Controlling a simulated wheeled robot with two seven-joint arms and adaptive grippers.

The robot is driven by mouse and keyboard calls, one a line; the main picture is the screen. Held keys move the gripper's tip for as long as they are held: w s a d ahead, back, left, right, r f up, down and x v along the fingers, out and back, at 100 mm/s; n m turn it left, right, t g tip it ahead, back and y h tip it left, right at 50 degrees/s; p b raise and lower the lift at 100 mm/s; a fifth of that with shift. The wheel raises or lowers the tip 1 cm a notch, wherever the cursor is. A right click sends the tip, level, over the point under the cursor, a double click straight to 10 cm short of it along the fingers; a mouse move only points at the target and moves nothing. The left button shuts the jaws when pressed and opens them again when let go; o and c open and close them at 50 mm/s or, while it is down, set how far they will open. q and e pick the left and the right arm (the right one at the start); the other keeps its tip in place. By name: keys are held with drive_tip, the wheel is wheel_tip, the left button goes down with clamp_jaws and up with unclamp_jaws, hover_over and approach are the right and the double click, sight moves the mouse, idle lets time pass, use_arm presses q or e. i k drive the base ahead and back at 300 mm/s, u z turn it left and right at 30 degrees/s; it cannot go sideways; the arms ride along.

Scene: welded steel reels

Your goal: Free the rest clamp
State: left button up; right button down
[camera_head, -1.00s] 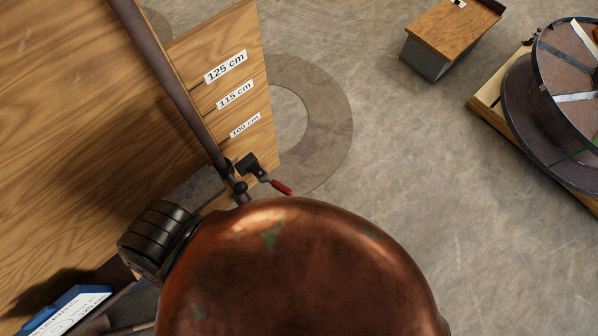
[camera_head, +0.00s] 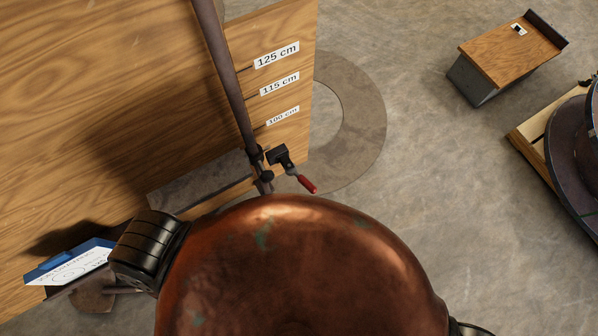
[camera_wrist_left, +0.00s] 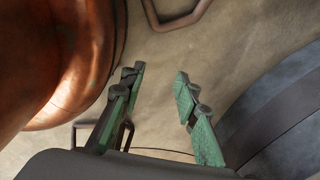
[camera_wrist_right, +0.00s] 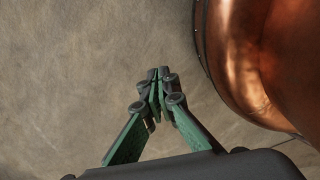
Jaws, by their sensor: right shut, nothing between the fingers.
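The rest clamp (camera_head: 279,156) is a small dark block with a red-tipped lever (camera_head: 308,184), on a dark upright post (camera_head: 233,85) in the head view. The lever points down and right in the picture, and the post's lower end is hidden behind my copper-coloured body. My left gripper (camera_wrist_left: 158,82) is open and empty in the left wrist view, above the floor. My right gripper (camera_wrist_right: 158,80) is shut and empty in the right wrist view, over bare floor. Neither gripper shows in the head view, and neither wrist view shows the clamp.
A wooden panel (camera_head: 297,40) with 125, 115 and 100 cm labels stands behind the post. A blue-edged sheet (camera_head: 75,262) lies at lower left. A wood-topped box (camera_head: 512,55) and a large reel (camera_head: 570,150) on a pallet are at right. The floor between is clear.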

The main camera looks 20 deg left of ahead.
sight(301, 181)
drive_tip(key=u, duration=0.9)
drive_tip(key=k, duration=0.35)
drive_tip(key=z, duration=0.95)
